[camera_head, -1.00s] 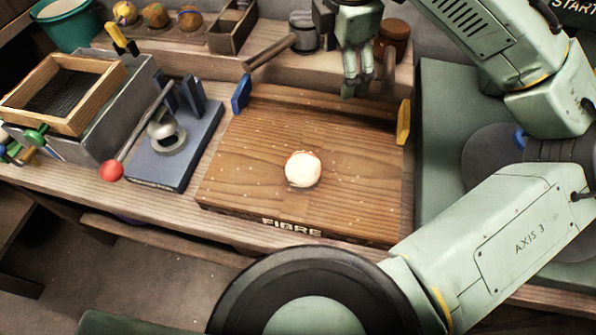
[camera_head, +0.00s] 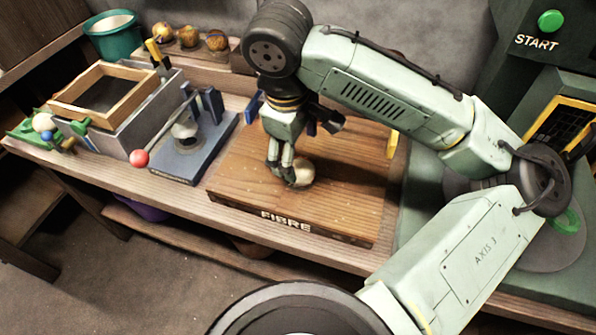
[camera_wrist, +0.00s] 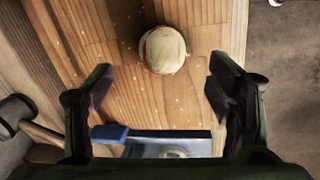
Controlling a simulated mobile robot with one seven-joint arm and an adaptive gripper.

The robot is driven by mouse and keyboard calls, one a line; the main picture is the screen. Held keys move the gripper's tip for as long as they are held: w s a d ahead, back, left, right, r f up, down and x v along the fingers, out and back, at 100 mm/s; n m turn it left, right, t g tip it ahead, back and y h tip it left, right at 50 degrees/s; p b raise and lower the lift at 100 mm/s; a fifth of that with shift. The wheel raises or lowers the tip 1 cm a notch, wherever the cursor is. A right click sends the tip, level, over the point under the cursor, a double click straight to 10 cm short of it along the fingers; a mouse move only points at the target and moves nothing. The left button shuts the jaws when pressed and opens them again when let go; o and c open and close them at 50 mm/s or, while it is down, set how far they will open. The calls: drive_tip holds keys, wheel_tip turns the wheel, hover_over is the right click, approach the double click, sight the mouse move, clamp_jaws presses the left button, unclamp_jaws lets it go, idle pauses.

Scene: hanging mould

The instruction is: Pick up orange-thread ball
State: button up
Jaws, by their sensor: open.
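The ball (camera_head: 299,172) is off-white with an orange line near its edge and sits on the wooden board marked FIBRE (camera_head: 335,212). In the wrist view the ball (camera_wrist: 163,50) lies beyond the fingertips, roughly centred between them, with its orange thread along its left and lower rim. My gripper (camera_head: 281,166) is just above and beside the ball in the head view and partly covers its left side. In the wrist view my gripper (camera_wrist: 160,88) is open, with nothing between its fingers.
A blue-based press (camera_head: 190,150) with a red-knobbed lever stands left of the board. A wooden-framed box (camera_head: 105,95) is farther left. Several brown balls (camera_head: 189,37) sit on the back shelf. A yellow bracket (camera_head: 392,144) marks the board's right edge. The board's front is clear.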

sight(301, 165)
drive_tip(key=f, duration=0.7)
drive_tip(key=shift+w+d+f+p, duration=0.15)
drive_tip(key=shift+w+d+p, duration=0.2)
drive_tip(key=shift+w, duration=0.05)
drive_tip(key=shift+c, duration=0.2)
drive_tip(key=c, duration=1.3)
